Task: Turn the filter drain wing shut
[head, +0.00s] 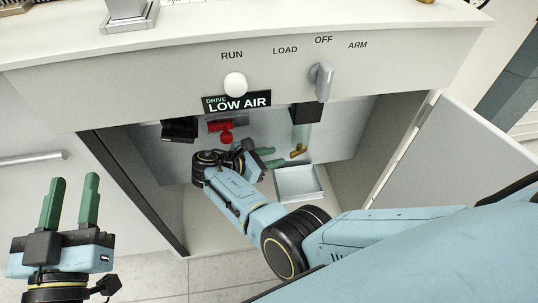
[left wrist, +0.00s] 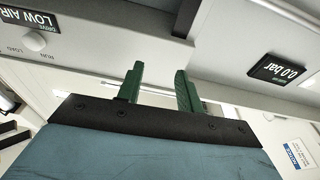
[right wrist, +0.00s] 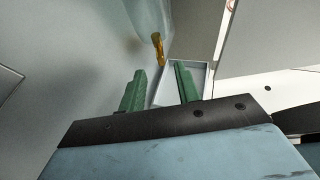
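The filter drain wing is a small brass piece (head: 298,151) under a clear filter bowl (head: 301,134) inside the open cabinet. In the right wrist view the brass wing (right wrist: 158,48) hangs below the pale bowl (right wrist: 152,18), beyond the fingertips and roughly between them. My right gripper (head: 271,158) is inside the cabinet, just left of the wing, open and apparently empty. Its green fingers show spread in the right wrist view (right wrist: 160,78). My left gripper (head: 74,188) is open and empty, outside the cabinet at the left; its fingers are spread in the left wrist view (left wrist: 158,85).
A white tray (head: 312,192) sits below the wing. A red valve handle (head: 226,134) and a black block (head: 179,130) are to its left. Above are a grey selector knob (head: 322,80), a white button (head: 235,84) and a LOW AIR display (head: 238,103). An open door (head: 446,158) stands at right.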

